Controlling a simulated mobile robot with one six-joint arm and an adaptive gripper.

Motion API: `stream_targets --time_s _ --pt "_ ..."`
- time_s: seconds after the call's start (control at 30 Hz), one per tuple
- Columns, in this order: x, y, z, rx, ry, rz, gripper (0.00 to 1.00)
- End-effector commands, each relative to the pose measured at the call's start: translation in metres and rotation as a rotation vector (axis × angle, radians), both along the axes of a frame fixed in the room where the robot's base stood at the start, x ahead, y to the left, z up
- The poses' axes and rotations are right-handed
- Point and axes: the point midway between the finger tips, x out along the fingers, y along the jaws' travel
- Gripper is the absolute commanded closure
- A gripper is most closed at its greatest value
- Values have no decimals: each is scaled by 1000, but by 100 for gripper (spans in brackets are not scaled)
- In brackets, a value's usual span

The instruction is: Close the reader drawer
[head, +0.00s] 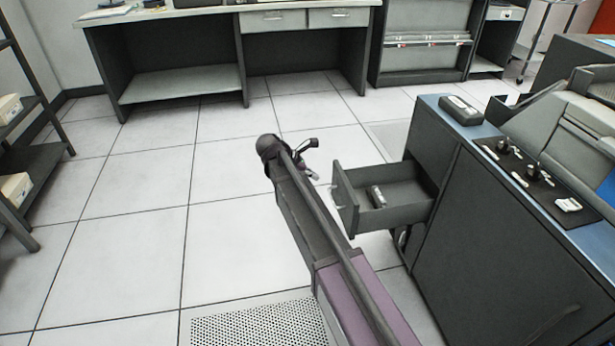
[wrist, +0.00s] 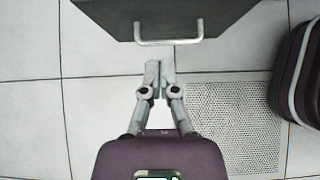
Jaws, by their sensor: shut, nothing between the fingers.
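The reader drawer (head: 392,207) is pulled out from the grey cabinet (head: 490,240) on the right in the head view. A small pale item (head: 377,196) lies inside it. In the wrist view the dark drawer front (wrist: 165,14) is at the top, with a silver bar handle (wrist: 168,41). My gripper (wrist: 153,66) is shut and empty, its fingertips just short of the handle and apart from it in the picture. In the head view my gripper (head: 315,174) is partly hidden by my arm, left of the drawer front.
The cabinet's blue top carries a dark device (head: 461,109) and a dark mat with small parts (head: 530,177). A long desk (head: 200,20) stands at the back and a shelf (head: 22,150) at the left. The tiled floor left of the drawer is clear.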

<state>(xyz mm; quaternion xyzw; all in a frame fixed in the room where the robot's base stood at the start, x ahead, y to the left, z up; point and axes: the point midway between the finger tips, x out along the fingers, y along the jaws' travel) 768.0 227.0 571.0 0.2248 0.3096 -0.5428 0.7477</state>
Motion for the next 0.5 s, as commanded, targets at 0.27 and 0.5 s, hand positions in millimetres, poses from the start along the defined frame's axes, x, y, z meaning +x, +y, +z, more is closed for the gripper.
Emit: stream_targets --time_s 0.27,0.5 --pt "6 -21 -25 0 -1 -2 100" --pt "14 -45 -30 0 0 -3 100"
